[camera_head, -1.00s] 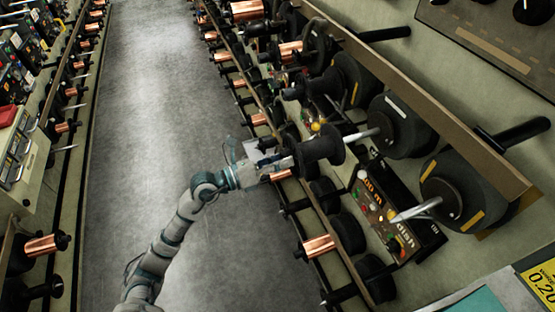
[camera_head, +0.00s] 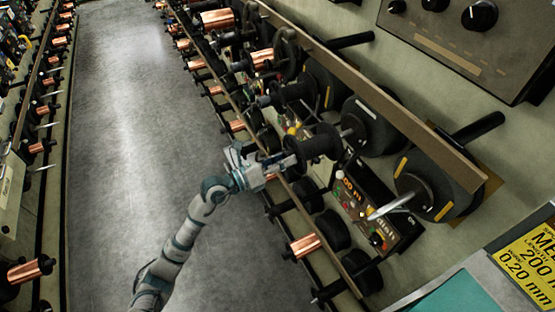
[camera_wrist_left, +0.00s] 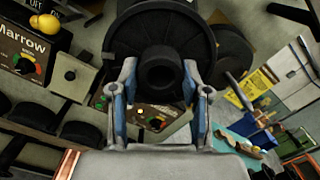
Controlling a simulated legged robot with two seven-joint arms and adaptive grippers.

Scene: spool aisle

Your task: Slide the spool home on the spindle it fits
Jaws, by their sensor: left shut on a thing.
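My left gripper (camera_head: 278,168) is shut on a black spool (camera_head: 318,146), in the middle of the head view. In the left wrist view, the two fingers (camera_wrist_left: 160,100) stand either side of the hub of the spool (camera_wrist_left: 160,32), whose wide flange fills the top. A pale spindle (camera_head: 347,132) on a black disc (camera_head: 372,127) lies just beyond the spool's far flange, roughly in line with it. The flange hides its tip, so I cannot tell how far it is inside. A second pale spindle (camera_head: 394,206), on the nearer disc (camera_head: 432,183), is bare. My right gripper is not in view.
A control box with lit knobs (camera_head: 365,205) stands below the discs. A long rail (camera_head: 400,115) runs above them. Copper spools (camera_head: 304,246) line the rack below. The grey aisle floor (camera_head: 120,170) is open. A yellow sign (camera_head: 528,258) is at lower right.

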